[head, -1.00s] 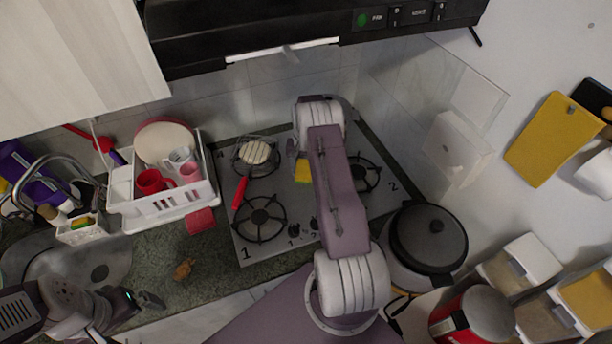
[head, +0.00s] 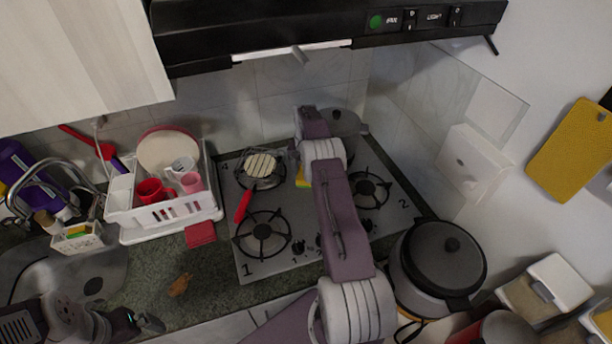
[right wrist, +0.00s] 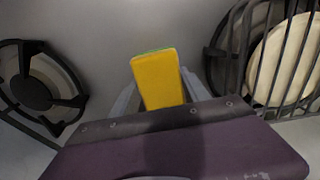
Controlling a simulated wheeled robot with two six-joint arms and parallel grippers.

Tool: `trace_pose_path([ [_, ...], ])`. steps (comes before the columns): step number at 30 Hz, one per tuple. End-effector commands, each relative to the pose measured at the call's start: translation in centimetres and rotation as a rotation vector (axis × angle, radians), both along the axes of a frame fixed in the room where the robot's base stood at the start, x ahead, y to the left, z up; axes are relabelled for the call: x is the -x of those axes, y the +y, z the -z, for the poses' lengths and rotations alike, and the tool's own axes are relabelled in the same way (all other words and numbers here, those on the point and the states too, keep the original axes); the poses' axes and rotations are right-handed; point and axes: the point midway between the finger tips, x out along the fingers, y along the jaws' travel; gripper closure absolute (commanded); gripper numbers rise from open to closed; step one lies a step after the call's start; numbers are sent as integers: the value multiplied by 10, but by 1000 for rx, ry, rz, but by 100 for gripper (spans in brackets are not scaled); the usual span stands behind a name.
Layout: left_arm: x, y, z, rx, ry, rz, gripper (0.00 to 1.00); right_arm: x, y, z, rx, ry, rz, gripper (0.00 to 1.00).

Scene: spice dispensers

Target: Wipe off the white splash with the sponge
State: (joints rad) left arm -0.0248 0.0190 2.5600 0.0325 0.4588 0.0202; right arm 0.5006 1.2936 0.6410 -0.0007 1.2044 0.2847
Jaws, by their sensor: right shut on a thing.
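My right gripper (right wrist: 160,88) is shut on a yellow sponge (right wrist: 158,78) with a green layer. It holds the sponge over the grey hob (right wrist: 120,25) between the burners. I cannot tell whether the sponge touches the hob. I cannot make out the white splash in either view; my arm and the sponge hide part of the hob. My left gripper (head: 148,324) is at the lower left, over the counter front, with unclear finger spacing.
A lidded pot (head: 440,258) stands right of the hob. A white dish rack (head: 170,226) with cups is on the left. A black hood (head: 330,32) hangs above.

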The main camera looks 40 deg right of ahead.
Motion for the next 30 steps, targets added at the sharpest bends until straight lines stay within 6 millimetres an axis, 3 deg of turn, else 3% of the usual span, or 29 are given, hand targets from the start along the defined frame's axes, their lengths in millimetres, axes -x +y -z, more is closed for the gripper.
trace_pose_path([
  [16, 0, 0, -45, 0, 0, 0, 0, 0, 0, -60, 1, -1, 0, 84],
  [26, 0, 0, -45, 0, 0, 0, 0, 0, 0, -61, 1, -1, 0, 84],
  [30, 0, 0, -55, 0, 0, 0, 0, 0, 0, -72, 1, -1, 0, 84],
])
